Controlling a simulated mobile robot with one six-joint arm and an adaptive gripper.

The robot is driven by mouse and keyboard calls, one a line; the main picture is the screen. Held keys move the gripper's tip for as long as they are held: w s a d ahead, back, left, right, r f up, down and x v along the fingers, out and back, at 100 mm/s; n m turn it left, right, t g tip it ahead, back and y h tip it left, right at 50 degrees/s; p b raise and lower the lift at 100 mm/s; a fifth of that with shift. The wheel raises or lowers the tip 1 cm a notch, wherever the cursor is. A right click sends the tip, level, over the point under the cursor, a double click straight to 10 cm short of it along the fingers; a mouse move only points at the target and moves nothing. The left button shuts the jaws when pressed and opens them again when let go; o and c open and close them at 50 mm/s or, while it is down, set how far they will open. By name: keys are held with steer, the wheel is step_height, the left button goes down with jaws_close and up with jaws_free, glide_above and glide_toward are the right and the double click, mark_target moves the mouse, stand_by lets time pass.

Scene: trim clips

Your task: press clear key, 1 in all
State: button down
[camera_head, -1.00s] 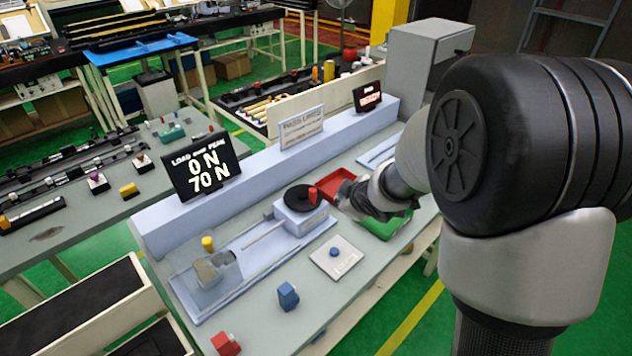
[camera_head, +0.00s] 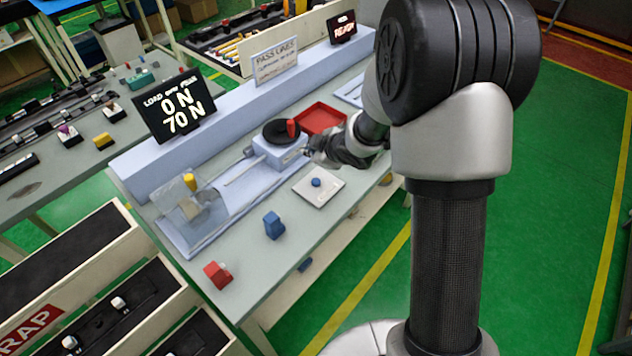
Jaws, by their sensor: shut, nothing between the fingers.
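A white square plate (camera_head: 332,192) lies on the bench with a round blue button (camera_head: 316,182) at its middle. Lettering on the plate is too small to read, so I cannot tell whether it is the clear key. My gripper (camera_head: 312,152) is shut and empty, above and behind the plate, beside the grey block with the black disc (camera_head: 277,132) and red knob (camera_head: 292,127). It is apart from the blue button. A black display (camera_head: 179,104) reads "LOAD", "0 N" over "70 N".
A blue clip (camera_head: 273,225) and a red clip (camera_head: 217,274) stand on the bench front. A clear guard (camera_head: 187,203) covers the left of the fixture. A red tray (camera_head: 322,119) lies behind my gripper. A small display (camera_head: 342,28) reads "READY".

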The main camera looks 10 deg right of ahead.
mark_target(314, 182)
step_height(314, 182, down, 8)
steer(key=b, duration=0.6)
steer(key=shift+r+b, duration=0.1)
steer(key=shift+b, duration=0.3)
stand_by(0.7)
steer(key=shift+f+b, duration=0.35)
steer(key=shift+f, duration=0.1)
steer(key=shift+f+b, duration=0.4)
steer(key=shift+f, duration=0.1)
stand_by(0.5)
steer(key=shift+r, duration=0.1)
steer(key=shift+r+p, duration=0.85)
steer(key=shift+p, duration=0.05)
step_height(314, 182, up, 5)
steer(key=p, duration=0.5)
steer(key=shift+r, duration=0.1)
